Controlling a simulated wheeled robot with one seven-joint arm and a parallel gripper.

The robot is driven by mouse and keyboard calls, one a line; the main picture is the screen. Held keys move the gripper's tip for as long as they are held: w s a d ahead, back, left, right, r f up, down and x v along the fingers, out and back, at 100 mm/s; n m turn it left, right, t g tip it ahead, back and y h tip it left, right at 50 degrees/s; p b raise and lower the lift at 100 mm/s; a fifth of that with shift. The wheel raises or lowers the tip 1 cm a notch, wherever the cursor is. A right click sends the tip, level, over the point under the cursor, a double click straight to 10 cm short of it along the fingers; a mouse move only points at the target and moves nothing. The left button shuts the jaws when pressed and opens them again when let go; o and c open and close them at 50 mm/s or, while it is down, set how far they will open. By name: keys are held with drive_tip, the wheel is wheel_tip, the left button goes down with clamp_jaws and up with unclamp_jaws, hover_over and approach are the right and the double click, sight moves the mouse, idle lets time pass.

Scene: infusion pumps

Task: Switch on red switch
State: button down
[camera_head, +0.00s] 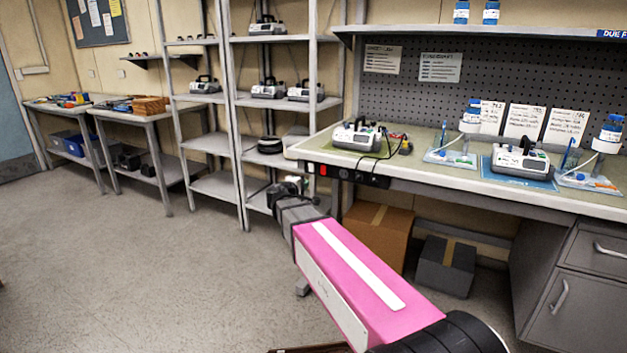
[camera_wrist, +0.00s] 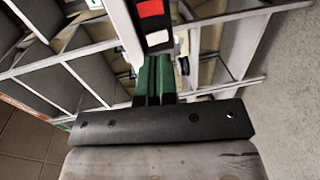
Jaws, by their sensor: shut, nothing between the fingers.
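The red switch (camera_head: 322,170) is on a dark power strip (camera_head: 345,175) fixed under the front edge of the workbench, near its left end. In the wrist view the red switch (camera_wrist: 150,9) shows at the top, with a white patch below it on the strip. My gripper (camera_head: 293,186) is shut and empty, just left of and a little below the switch in the head view. In the wrist view my green gripper fingers (camera_wrist: 153,62) are together and point up at the strip. Whether the fingertips touch the strip cannot be told.
The workbench (camera_head: 450,182) carries an infusion pump (camera_head: 357,136) with a cable hanging over the edge, and another pump (camera_head: 520,160) on a blue mat. A cardboard box (camera_head: 378,232) and a grey box (camera_head: 446,265) stand below. Shelving (camera_head: 215,187) stands to the left. The floor in front is clear.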

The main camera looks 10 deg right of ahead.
sight(322, 174)
drive_tip(key=x, duration=1.3)
drive_tip(key=shift+w+d, duration=0.25)
drive_tip(key=shift+w, duration=0.05)
drive_tip(key=shift+w+d+f, duration=0.15)
drive_tip(key=shift+w, duration=0.05)
drive_tip(key=shift+s, duration=0.1)
drive_tip(key=f+v, duration=0.3)
drive_tip(key=v, duration=1)
drive_tip(key=shift+s+a+f, duration=0.15)
drive_tip(key=shift+s+a, duration=0.2)
drive_tip(key=shift+s, duration=0.1)
